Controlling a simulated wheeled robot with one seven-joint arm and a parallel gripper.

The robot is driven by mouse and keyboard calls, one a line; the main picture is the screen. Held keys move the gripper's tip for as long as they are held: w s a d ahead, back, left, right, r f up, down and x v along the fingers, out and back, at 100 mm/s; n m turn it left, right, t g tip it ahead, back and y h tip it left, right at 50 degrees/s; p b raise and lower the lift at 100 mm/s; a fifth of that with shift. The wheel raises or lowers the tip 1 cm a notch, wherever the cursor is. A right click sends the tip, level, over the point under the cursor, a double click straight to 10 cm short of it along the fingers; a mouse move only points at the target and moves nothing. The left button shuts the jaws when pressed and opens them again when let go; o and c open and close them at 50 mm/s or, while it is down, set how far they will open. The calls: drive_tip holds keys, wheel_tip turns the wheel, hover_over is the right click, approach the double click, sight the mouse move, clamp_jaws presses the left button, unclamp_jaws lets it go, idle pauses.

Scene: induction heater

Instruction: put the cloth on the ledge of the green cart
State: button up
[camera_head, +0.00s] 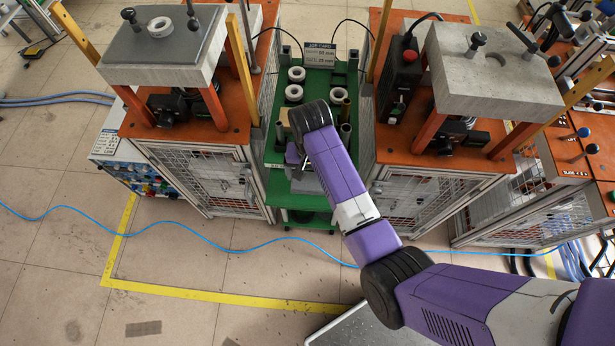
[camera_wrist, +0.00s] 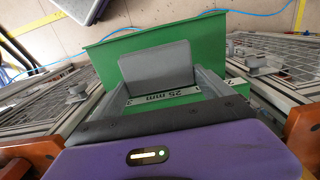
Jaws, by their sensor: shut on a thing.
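The green cart (camera_head: 275,165) stands between two orange-topped machines, with my arm reaching over its front end. My gripper (camera_head: 302,165) is low over that end and partly hidden by my wrist. A grey, flat piece that looks like the cloth (camera_wrist: 156,66) is in the wrist view, in front of my gripper (camera_wrist: 160,88), over the cart's green front part (camera_wrist: 110,55). It also shows as a grey patch (camera_head: 307,185) under my wrist in the head view. My gripper is shut on it; the grip itself is largely hidden. I cannot tell whether the cloth touches the ledge.
Several pale rings (camera_head: 294,92) and a job card sign (camera_head: 319,55) are on the cart. The left machine (camera_head: 195,120) and right machine (camera_head: 470,140) stand close on both sides. A blue hose (camera_head: 215,244) crosses the floor. The floor in front is mostly clear.

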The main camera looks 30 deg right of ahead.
sight(309, 180)
drive_tip(key=shift+f+b, duration=1.55)
drive_tip(key=shift+f, duration=0.4)
drive_tip(key=shift+f, duration=0.15)
drive_tip(key=o, duration=1.2)
wheel_tip(309, 180, up, 12)
drive_tip(key=shift+r+p, duration=0.2)
drive_tip(key=shift+p, duration=0.15)
